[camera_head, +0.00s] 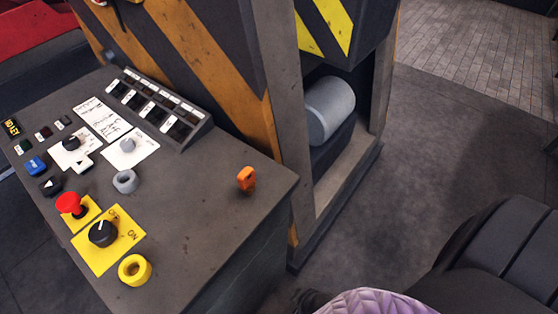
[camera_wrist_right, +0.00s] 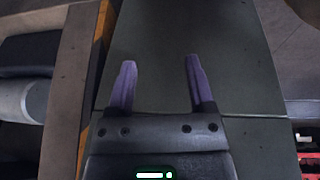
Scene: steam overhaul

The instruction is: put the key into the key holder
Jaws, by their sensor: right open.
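An orange key-like piece (camera_head: 246,179) stands upright near the right edge of the grey console top (camera_head: 205,215) in the head view. A yellow ring-shaped socket (camera_head: 134,270) and a grey ring-shaped socket (camera_head: 125,181) sit on the console. I cannot tell which is the key holder. In the right wrist view, my right gripper (camera_wrist_right: 160,60) is open, with its two purple fingers apart and nothing between them. It faces a plain grey surface; no key shows there. In the head view its fingers cannot be made out. My left gripper is out of view.
The console carries a red button (camera_head: 72,204), a black ON/OFF knob (camera_head: 103,233) and a row of switches (camera_head: 156,107). A striped machine frame (camera_head: 278,120) with a grey cylinder (camera_head: 330,110) stands behind. Open floor (camera_head: 440,130) lies at right.

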